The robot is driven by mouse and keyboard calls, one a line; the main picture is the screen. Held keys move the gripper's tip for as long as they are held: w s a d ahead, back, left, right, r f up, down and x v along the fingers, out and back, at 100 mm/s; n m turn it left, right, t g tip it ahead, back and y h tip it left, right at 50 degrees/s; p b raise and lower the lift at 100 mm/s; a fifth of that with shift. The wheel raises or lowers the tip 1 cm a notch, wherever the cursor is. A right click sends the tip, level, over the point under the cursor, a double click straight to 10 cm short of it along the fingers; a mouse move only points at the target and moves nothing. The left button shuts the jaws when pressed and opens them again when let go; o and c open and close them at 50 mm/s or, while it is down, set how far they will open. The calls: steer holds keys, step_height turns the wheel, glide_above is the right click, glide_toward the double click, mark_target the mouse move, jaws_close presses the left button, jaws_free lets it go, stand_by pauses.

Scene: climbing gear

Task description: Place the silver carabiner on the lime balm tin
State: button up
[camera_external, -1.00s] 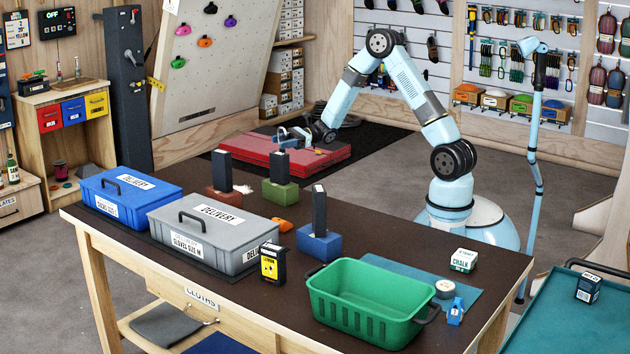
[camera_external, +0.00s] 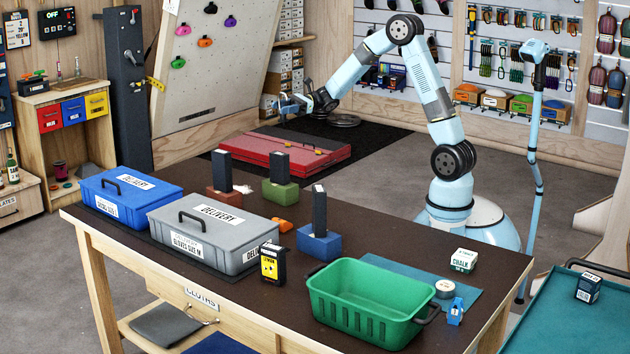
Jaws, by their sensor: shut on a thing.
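My gripper (camera_external: 284,107) is raised in the air at the back, above and left of the red folded mat (camera_external: 268,150). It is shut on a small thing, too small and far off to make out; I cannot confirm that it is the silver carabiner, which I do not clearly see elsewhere. A small round tin (camera_external: 445,288) with a pale top sits on the teal cloth at the workbench's right end, beside the green crate. I cannot read its flavour, so I cannot tell whether it is the lime balm tin.
The workbench holds a blue box (camera_external: 125,197), a grey box (camera_external: 211,240), a green crate (camera_external: 362,327), a chalk box (camera_external: 463,260) and upright dark blocks on coloured bases. A lamp-like stand (camera_external: 537,150) rises right of my base. A teal trolley (camera_external: 567,325) stands at right.

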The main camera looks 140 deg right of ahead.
steer(key=shift+r, duration=0.9)
steer(key=w+a+n+y, duration=0.7)
steer(key=w+a+y, duration=0.4)
steer(key=w+a, duration=1.45)
steer(key=w+a+n+g+y, duration=0.2)
steer(key=w+a+n+y, duration=0.15)
steer(key=a, duration=1.15)
steer(key=s+a+n+g+y, duration=0.1)
steer(key=a+n+g+y, duration=0.35)
steer(key=a, duration=1.55)
steer(key=s+a+n+g+y, duration=0.2)
steer(key=s+a+g, duration=0.25)
steer(key=a, duration=0.55)
steer(key=s+a+n+g+y, duration=0.25)
steer(key=s+a, duration=0.25)
steer(key=a, duration=0.4)
glide_above(444, 285)
step_height(444, 285, down, 21)
step_height(444, 285, down, 3)
steer(key=shift+w+f+m+h, duration=0.15)
steer(key=shift+f+m+h, duration=0.05)
steer(key=shift+m+h, duration=0.2)
